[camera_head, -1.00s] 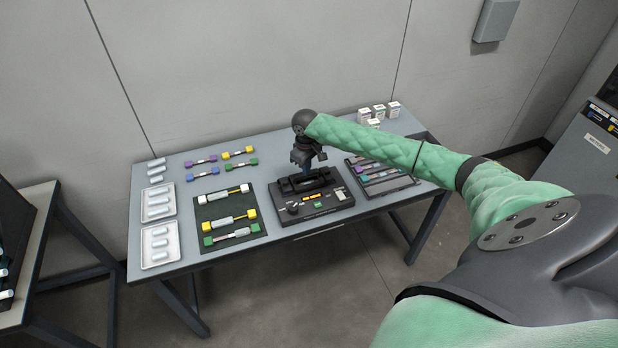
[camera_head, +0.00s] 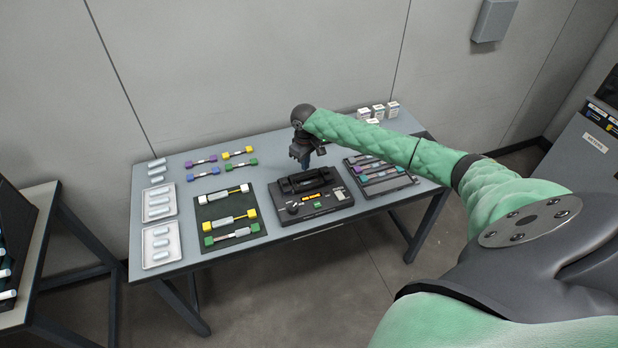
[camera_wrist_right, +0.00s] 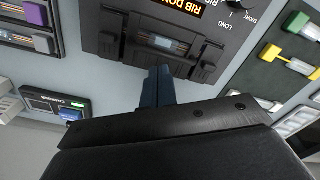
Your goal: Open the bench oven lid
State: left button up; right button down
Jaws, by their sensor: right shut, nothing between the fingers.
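I cannot tell for sure how far the lid is open. My right gripper (camera_head: 304,163) is above the oven's back edge, pointing down. Its shut, empty fingers also show in the right wrist view (camera_wrist_right: 157,86), near the oven's back edge; contact is unclear. My left gripper is out of view.
A dark mat (camera_head: 203,213) with splice holders lies left of the oven, and a dark rack (camera_head: 408,181) stands close on its right. White cartons (camera_head: 378,111) stand at the back right. White trays (camera_head: 149,262) with pale tubes are at the left end.

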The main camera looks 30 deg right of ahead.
aim_at(304, 173)
jog(key=shift+r, duration=0.15)
notch_tip(304, 173, up, 8)
jog(key=w+p, duration=0.3)
jog(key=p, duration=0.1)
jog(key=shift+d, duration=0.35)
dwell(0.4)
dwell(0.7)
